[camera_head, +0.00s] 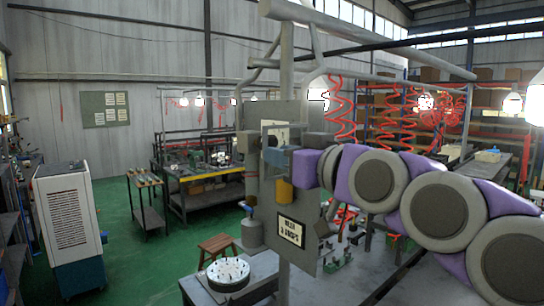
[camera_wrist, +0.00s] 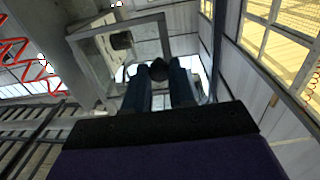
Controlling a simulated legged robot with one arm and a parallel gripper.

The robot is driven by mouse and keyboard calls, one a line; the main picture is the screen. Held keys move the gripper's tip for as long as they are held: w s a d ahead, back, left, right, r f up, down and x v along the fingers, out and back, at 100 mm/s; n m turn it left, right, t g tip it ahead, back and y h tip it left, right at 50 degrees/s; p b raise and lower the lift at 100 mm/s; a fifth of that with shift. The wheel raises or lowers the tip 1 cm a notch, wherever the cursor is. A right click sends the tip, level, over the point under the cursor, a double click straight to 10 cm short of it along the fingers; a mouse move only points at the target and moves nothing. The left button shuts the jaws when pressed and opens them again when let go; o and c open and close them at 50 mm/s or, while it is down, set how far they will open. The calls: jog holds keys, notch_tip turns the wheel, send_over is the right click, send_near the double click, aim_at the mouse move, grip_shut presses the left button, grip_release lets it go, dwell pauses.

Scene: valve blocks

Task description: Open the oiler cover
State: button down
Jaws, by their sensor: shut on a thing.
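My gripper (camera_head: 274,157) reaches in from the right at the front of an upright grey panel (camera_head: 267,220). In the wrist view its two dark blue fingers (camera_wrist: 160,78) are closed on a dark round knob (camera_wrist: 158,69), which I take to be on the oiler cover. A light grey square frame (camera_wrist: 121,29) surrounds the area just beyond the fingertips; it also shows in the head view (camera_head: 286,126). A yellow cylinder (camera_head: 285,191) hangs below the gripper. The fingers hide most of the knob, and I cannot tell whether the cover is open.
A sign (camera_head: 289,232) is on the lower panel. A grey post (camera_head: 286,75) and overhead pipes stand close around it. A round white-topped fixture (camera_head: 228,273) sits on a bench at lower left. A white-and-blue cabinet (camera_head: 68,225) stands far left, with open green floor between.

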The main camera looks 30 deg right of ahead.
jog(key=shift+s+d+r+n+y, duration=0.1)
jog(key=shift+s+d+n+y, duration=0.4)
jog(key=shift+y, duration=0.3)
jog(key=shift+d, duration=0.1)
jog(key=c, duration=1.4)
grip_release()
jog(key=o, duration=0.5)
jog(key=shift+w+d+f, duration=0.15)
jog(key=shift+d+f, duration=0.05)
jog(key=shift+c, duration=0.2)
jog(key=s+d+b, duration=0.1)
jog(key=s+d, duration=0.1)
jog(key=s, duration=0.6)
jog(key=s+d+b, duration=0.1)
jog(key=s, duration=0.8)
jog(key=shift+d, duration=0.35)
jog(key=shift+s, duration=0.1)
